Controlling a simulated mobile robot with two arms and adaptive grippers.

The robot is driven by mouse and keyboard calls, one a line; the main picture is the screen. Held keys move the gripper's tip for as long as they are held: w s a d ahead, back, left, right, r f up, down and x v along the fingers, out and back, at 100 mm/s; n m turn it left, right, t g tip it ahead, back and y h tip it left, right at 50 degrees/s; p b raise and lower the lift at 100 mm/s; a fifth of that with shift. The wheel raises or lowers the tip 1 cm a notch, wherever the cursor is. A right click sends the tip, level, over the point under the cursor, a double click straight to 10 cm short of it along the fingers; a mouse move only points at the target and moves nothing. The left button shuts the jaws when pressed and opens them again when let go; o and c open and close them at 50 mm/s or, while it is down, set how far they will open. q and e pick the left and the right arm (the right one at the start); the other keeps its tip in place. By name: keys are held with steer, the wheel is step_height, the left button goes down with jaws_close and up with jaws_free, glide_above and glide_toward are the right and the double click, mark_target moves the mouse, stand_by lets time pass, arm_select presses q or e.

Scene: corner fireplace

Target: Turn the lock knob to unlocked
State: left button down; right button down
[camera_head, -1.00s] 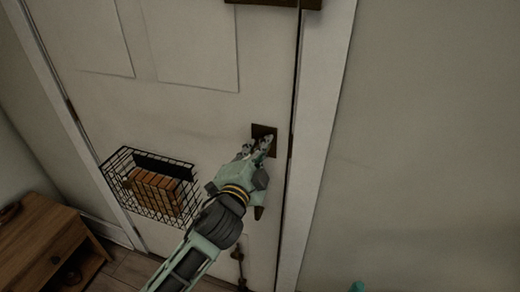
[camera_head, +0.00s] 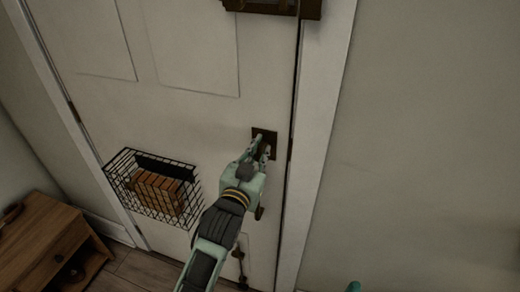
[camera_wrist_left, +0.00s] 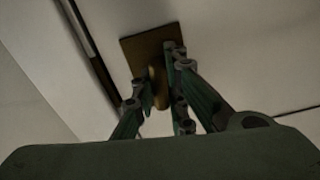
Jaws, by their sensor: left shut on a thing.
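The lock on the white door has a dark brown square plate (camera_head: 258,132) near the door's right edge. In the left wrist view the plate (camera_wrist_left: 135,47) is tilted, and a brass-coloured knob (camera_wrist_left: 158,88) stands out from it. My left gripper (camera_head: 263,151) is at the plate, its fingers hiding most of the knob in the head view. In the left wrist view its fingers (camera_wrist_left: 158,98) are on both sides of the knob, shut on it. The knob's exact turn angle is hard to tell.
A black wire basket (camera_head: 125,178) holding brown blocks hangs on the door, left of my left arm. A dark fixture (camera_head: 272,7) is above the lock. The white door frame (camera_head: 318,150) and wall are to the right. A wooden cabinet (camera_head: 40,235) stands at lower left.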

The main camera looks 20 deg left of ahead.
arm_select(q)
steer(key=shift+n+p, duration=0.3)
steer(key=shift+n, duration=0.6)
steer(key=shift+f, duration=0.1)
steer(key=c, duration=1.8)
jaws_free()
steer(key=shift+o, duration=0.2)
steer(key=s, duration=1.2)
steer(key=shift+a, duration=0.2)
